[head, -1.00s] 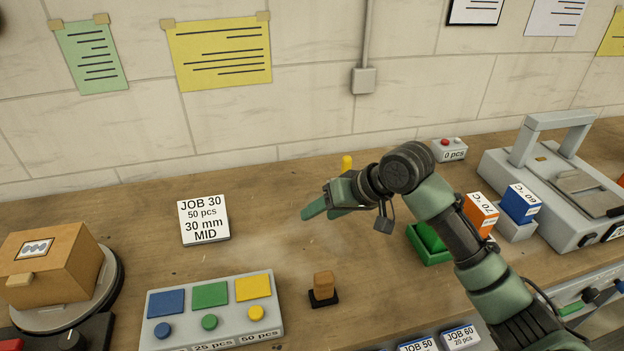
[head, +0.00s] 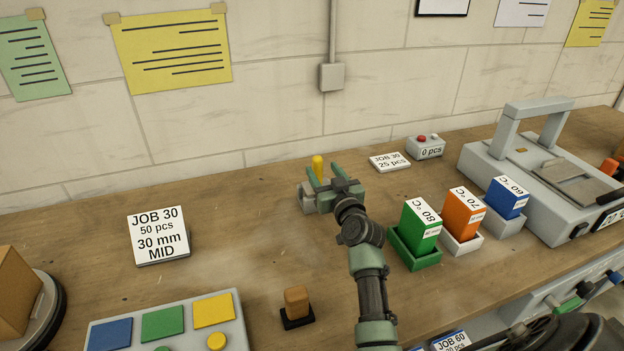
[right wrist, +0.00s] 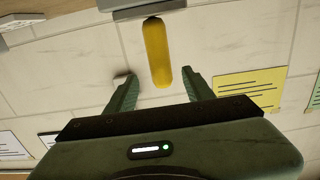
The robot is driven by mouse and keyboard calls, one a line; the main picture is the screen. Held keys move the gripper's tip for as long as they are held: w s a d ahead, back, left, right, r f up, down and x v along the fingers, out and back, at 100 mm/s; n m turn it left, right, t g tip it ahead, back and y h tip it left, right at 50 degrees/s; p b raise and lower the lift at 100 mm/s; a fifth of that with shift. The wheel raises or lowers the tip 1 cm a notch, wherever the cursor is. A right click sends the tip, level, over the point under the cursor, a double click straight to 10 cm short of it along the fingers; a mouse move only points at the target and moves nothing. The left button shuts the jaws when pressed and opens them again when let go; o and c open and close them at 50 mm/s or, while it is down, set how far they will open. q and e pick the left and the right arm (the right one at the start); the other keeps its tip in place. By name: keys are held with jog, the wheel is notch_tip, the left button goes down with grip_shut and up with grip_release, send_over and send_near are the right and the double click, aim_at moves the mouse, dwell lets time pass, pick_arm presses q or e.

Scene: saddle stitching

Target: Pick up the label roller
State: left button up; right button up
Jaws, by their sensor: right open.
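The label roller (head: 318,167) appears to be the thing with the upright yellow handle near the wall, with a grey part low down by my gripper. My right gripper (head: 324,173) is open and points toward the wall, its two fingers on either side of the handle in the head view. In the right wrist view, the yellow handle (right wrist: 157,52) lies between and beyond the open fingertips (right wrist: 160,80). I see no contact, and the gripper hides part of the roller's base. My left gripper is not in view.
A JOB 30 card (head: 158,236) stands left. A brown-handled stamp (head: 297,302) and a button panel (head: 165,328) are in front. Green (head: 420,227), orange (head: 463,215) and blue (head: 506,198) blocks stand right, before a grey machine (head: 540,175).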

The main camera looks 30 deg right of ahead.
aim_at(319, 164)
jog(key=x, duration=0.4)
jog(key=shift+w+r+p, duration=0.2)
jog(key=shift+w+p, duration=0.1)
jog(key=shift+c, duration=0.3)
jog(key=c, duration=1)
jog(key=shift+r, duration=0.1)
grip_shut()
